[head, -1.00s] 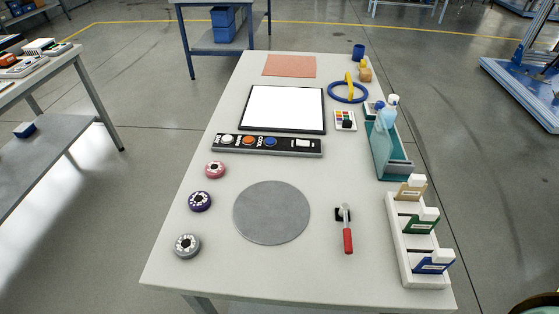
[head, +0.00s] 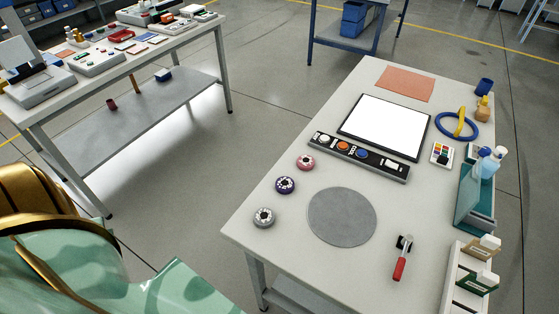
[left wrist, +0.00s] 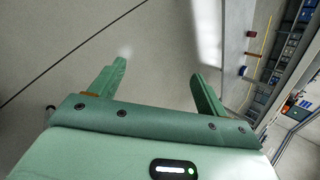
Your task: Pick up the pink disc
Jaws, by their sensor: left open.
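The pink disc (head: 306,162) lies on the white table near its left edge in the head view. A purple disc (head: 285,185) and a grey disc (head: 264,217) lie in a row nearer to me, apart from it. My left gripper (left wrist: 158,82) shows in the left wrist view with its two green fingers spread and nothing between them; the floor is behind it. It is not in the head view, where only a green and gold part of my arm shows at lower left. My right gripper is in neither view.
A flat grey round mat (head: 342,217) lies right of the discs. A button bar (head: 358,156) and a white panel (head: 384,127) lie beyond. A red-handled tool (head: 400,265) is at right. A second table (head: 140,50) stands at left, with clear floor between.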

